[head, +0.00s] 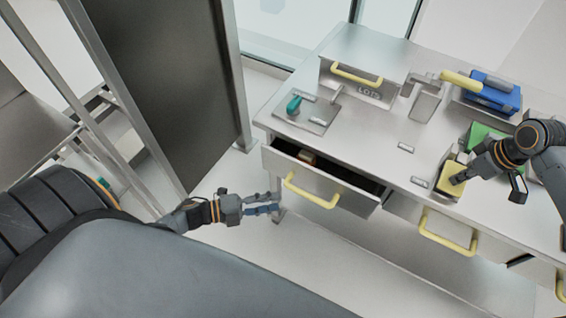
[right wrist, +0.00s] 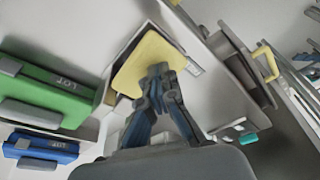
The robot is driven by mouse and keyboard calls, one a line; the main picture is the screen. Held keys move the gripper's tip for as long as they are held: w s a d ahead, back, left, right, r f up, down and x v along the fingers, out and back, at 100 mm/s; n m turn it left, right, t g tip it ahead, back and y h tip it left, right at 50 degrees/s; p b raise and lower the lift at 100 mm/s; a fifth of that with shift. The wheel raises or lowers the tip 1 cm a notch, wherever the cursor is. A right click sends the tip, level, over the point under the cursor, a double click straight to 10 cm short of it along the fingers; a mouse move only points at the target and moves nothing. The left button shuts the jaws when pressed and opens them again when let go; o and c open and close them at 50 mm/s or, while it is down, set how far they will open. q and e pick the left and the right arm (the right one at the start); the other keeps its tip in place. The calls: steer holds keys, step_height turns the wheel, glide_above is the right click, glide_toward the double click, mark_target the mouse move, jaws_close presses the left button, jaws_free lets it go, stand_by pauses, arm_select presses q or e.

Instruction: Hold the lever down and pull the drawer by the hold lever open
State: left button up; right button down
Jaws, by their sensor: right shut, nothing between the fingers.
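The yellow lever pad (head: 449,181) sits in a metal frame on the counter and fills the middle of the right wrist view (right wrist: 150,58). My right gripper (head: 459,178) is shut and empty, its fingertips (right wrist: 160,72) against the pad, seemingly touching it. The left drawer (head: 318,188) stands partly open, with a small brown thing (head: 307,157) inside. Its yellow handle (head: 312,192) is free. My left gripper (head: 277,203) is left of this handle, apart from it, with its fingers seemingly spread and empty. The middle drawer with a yellow handle (head: 447,233) appears closed.
A raised box with a yellow handle (head: 357,74), a tray with a teal item (head: 294,104), a blue bin (head: 494,95) and a green bin (right wrist: 52,92) are on the counter (head: 375,137). A dark panel (head: 165,75) stands left. Floor before the drawers is clear.

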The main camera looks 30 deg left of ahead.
stand_by(0.4)
steer(key=a+p+v, duration=0.1)
steer(key=p+v, duration=0.5)
steer(key=p, duration=0.1)
steer(key=shift+w+r+p, duration=0.3)
steer(key=shift+w+r, duration=0.05)
steer(key=shift+r, duration=0.25)
